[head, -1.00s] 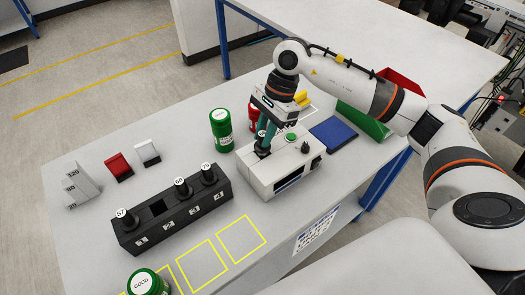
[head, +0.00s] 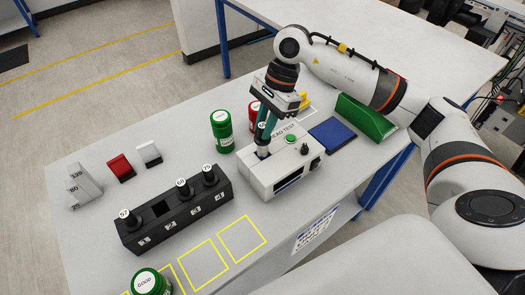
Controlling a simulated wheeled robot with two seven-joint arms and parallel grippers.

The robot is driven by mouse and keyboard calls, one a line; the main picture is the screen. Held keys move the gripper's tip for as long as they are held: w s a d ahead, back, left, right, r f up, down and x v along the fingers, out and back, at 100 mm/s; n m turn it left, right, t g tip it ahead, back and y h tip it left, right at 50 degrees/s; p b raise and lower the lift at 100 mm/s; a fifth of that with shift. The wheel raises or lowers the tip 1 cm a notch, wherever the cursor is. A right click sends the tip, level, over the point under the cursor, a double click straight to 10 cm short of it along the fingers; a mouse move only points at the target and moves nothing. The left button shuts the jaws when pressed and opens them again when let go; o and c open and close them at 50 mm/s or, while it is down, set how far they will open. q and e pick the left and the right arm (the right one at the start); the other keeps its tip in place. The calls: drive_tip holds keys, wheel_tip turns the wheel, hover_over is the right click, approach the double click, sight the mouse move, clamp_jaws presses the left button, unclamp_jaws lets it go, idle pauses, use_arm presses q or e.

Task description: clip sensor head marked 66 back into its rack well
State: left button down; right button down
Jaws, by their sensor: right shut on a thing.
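The black rack (head: 187,222) stands on the table at left, with numbered wells along its front. Dark sensor heads with round white labels stand in wells 1 (head: 131,220), 3 (head: 184,191) and 4 (head: 209,177). Well 2 (head: 158,208) is empty. My right gripper (head: 266,128) is shut on another sensor head (head: 263,148), upright above the white head tester (head: 282,172). Its grey lower end shows at the tester's socket; I cannot tell if it is fully clear. Its label is mostly hidden by the fingers. My left gripper is out of view.
Green jars (head: 221,131) (head: 147,283) and a red jar (head: 253,112) stand nearby. A blue pad (head: 333,135) and green bin (head: 366,117) lie right of the tester. Red (head: 121,168) and white (head: 149,153) blocks stand behind the rack.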

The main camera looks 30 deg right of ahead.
drive_tip(key=shift+r+p, duration=0.6)
drive_tip(key=shift+r, duration=1)
drive_tip(key=shift+f, duration=0.1)
